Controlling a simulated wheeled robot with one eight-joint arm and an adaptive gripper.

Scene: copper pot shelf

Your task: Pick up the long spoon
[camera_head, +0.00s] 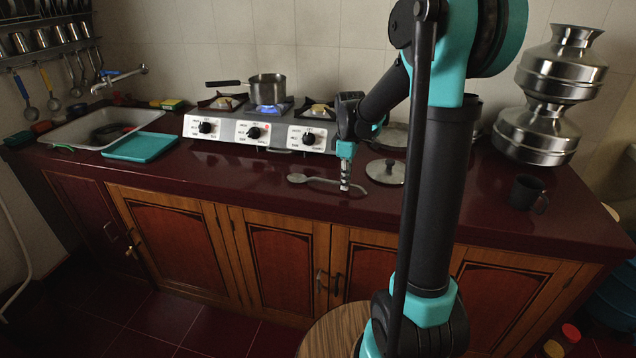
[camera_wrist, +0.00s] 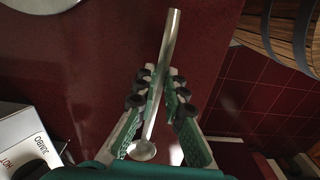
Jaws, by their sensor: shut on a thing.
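The long spoon (camera_head: 322,180) is a grey metal spoon at the front of the dark red counter, its round bowl to the left and its handle to the right. My gripper (camera_head: 345,186) points down over the handle. In the wrist view the spoon (camera_wrist: 170,45) runs between the two green-padded fingers of my gripper (camera_wrist: 163,78), with the bowl low in the picture and the handle reaching past the fingertips. The fingers are shut on the handle. The spoon is at or very near the counter surface; I cannot tell whether it touches.
A round metal lid (camera_head: 386,172) lies just right of my gripper. A gas stove (camera_head: 262,130) with a saucepan (camera_head: 268,88) over a blue flame stands behind. A dark mug (camera_head: 526,192) and stacked steel pots (camera_head: 548,100) are at right. The counter left of the spoon is clear.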

